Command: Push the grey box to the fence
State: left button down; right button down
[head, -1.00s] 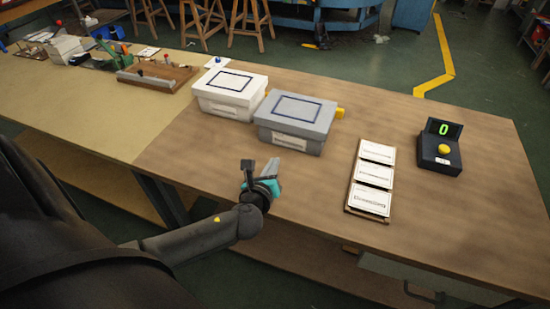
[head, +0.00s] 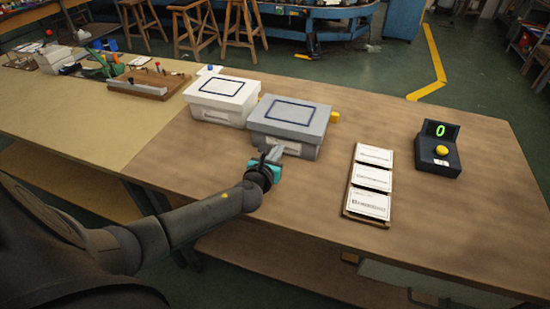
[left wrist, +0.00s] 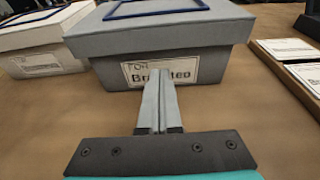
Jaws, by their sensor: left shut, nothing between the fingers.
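The grey box (head: 290,121), lidded with a dark blue outline on top, stands on the brown table beside the white box (head: 222,98). In the left wrist view the grey box (left wrist: 115,65) fills the upper middle, with a printed label on its front wall. My left gripper (head: 276,151) is shut and empty, low at the front of the grey box. Its fingertips (left wrist: 159,76) overlap the label's lower edge; I cannot tell whether they touch. A small yellow piece (head: 334,117) shows at the box's far right corner. I cannot make out a clear fence. My right gripper is out of view.
A rack of white cards (head: 370,181) lies right of the grey box. Farther right stands a black device (head: 438,150) with a yellow button and a green 0. A wooden board (head: 150,83) is at the left. Table between box and card rack is clear.

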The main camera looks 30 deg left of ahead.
aim_at(283, 141)
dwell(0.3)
pick_arm(q)
jog(key=shift+r+b+x, duration=0.2)
jog(key=shift+x, duration=0.65)
jog(key=shift+r+b+x, duration=0.2)
jog(key=shift+b+x, duration=0.05)
jog(key=shift+x, duration=0.55)
jog(key=shift+r+b+x, duration=0.2)
jog(key=shift+x, duration=0.65)
jog(key=shift+r+b+x, duration=0.2)
jog(key=shift+b+x, duration=0.15)
jog(key=shift+x, duration=0.5)
jog(key=shift+r+b+x, duration=0.2)
jog(key=shift+b+x, duration=0.1)
jog(key=shift+x, duration=0.55)
jog(key=shift+f+p+v, duration=0.25)
jog(key=shift+p+v, duration=0.35)
jog(key=shift+v, duration=0.4)
jog(key=shift+f+p+v, duration=0.2)
jog(key=shift+p+v, duration=0.35)
jog(key=shift+v, duration=0.4)
jog(key=shift+f+p+v, duration=0.25)
jog(key=shift+p+v, duration=0.1)
jog(key=shift+v, duration=0.7)
jog(key=shift+s, duration=0.1)
jog(key=shift+d, duration=0.1)
